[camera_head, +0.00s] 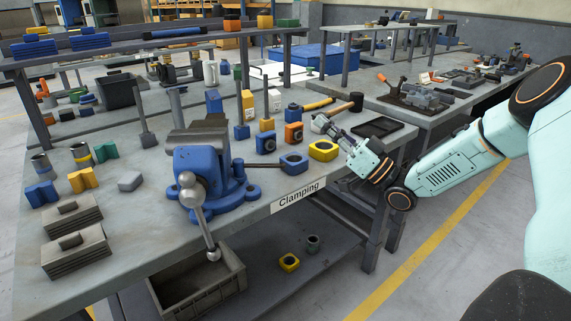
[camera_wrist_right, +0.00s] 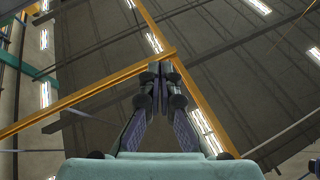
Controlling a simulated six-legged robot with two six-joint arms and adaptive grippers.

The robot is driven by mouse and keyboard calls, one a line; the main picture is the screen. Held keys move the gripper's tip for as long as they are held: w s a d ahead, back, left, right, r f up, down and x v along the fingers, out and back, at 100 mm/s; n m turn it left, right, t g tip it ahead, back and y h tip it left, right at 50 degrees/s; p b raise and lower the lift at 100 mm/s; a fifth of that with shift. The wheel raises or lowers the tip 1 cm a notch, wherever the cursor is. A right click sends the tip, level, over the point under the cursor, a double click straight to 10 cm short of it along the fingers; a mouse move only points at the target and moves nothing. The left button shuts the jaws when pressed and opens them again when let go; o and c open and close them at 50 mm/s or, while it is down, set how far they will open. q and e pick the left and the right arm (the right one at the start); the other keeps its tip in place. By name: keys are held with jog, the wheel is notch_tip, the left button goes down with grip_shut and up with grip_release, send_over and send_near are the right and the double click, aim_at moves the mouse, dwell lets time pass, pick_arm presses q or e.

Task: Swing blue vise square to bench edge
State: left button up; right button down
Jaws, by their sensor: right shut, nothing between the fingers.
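The blue vise (camera_head: 205,165) stands on the grey workbench (camera_head: 120,215) near its front edge. Its grey jaws are at the top, and its handle (camera_head: 195,205) with a round knob hangs down over the bench's front. The vise appears turned so that its screw end points toward the camera. My right gripper (camera_head: 322,124) is above the bench to the right of the vise, apart from it, with its fingers together and empty. The right wrist view shows the closed fingers (camera_wrist_right: 160,80) pointing up toward the ceiling beams. My left gripper is in neither view.
A yellow block (camera_head: 323,150) and a blue block (camera_head: 293,163) lie between the vise and my right gripper. Clamps and blocks lie on the left. A grey crate (camera_head: 200,290) sits below the vise handle.

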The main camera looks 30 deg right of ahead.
jog(key=s+a+f+n+g+h+p, duration=0.2)
jog(key=s+a+f+n+g+h, duration=0.2)
jog(key=s+a+f+n+h, duration=0.75)
jog(key=shift+n+y, duration=0.25)
jog(key=shift+n, duration=0.5)
jog(key=shift+w+d+r+b, duration=0.1)
jog(key=shift+w+d+b, duration=0.5)
jog(key=shift+w+b, duration=1.25)
jog(key=shift+w+d+f+b, duration=0.1)
jog(key=shift+w+d+b, duration=0.55)
jog(key=shift+w, duration=2.45)
jog(key=shift+w+d+r+b, duration=0.1)
jog(key=shift+w+d+b, duration=0.4)
jog(key=shift+w+b, duration=1.4)
jog(key=shift+w+p, duration=0.6)
jog(key=shift+w, duration=0.05)
jog(key=shift+a, duration=0.1)
